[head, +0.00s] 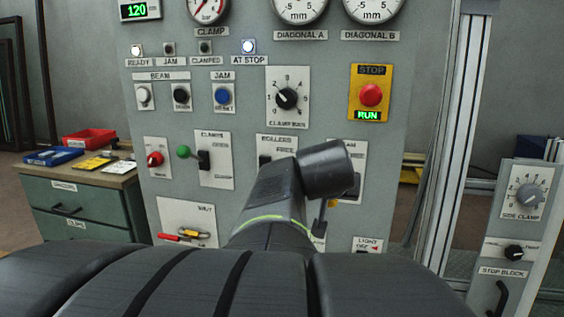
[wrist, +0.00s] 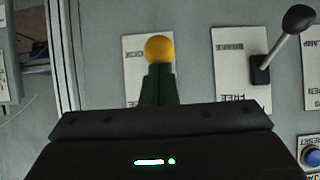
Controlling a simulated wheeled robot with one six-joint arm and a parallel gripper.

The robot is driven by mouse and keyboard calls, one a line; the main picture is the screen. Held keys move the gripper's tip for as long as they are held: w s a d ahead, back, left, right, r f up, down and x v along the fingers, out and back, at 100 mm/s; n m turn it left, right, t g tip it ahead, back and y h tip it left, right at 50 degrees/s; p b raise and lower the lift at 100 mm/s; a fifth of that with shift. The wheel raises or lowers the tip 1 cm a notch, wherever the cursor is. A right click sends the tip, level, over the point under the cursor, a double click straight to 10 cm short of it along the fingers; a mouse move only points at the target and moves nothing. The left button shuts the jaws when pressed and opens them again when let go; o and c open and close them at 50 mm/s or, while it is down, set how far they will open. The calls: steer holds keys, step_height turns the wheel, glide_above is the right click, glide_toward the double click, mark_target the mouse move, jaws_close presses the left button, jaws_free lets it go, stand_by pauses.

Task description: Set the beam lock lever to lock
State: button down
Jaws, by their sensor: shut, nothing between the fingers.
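The beam lock lever's plate (head: 357,157) is partly hidden behind my arm in the head view, with FREE readable at its upper right. A bit of the lever's yellow knob (head: 333,202) shows below my wrist. In the wrist view, which is upside down, the yellow knob (wrist: 159,48) lies beside the lock label of its plate (wrist: 133,72), at the plate's lower end. My gripper (wrist: 158,70) is shut and empty, its dark fingertips right at the knob. I cannot tell whether they touch it. The lever's shaft is hidden.
The rollers lever (wrist: 280,48) with a dark ball end stands out from the neighbouring plate. A blue reset button (wrist: 311,157) is at the wrist view's corner. In the head view, the clamps lever (head: 184,151) has a green knob, and a metal post (head: 455,130) stands at the right.

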step_height(320, 180, down, 2)
steer(key=shift+s+f+b, duration=0.1)
steer(key=shift+f+b, duration=0.05)
steer(key=shift+b, duration=0.75)
steer(key=shift+r+p, duration=0.75)
steer(key=shift+r, duration=0.15)
steer(key=shift+r, duration=0.15)
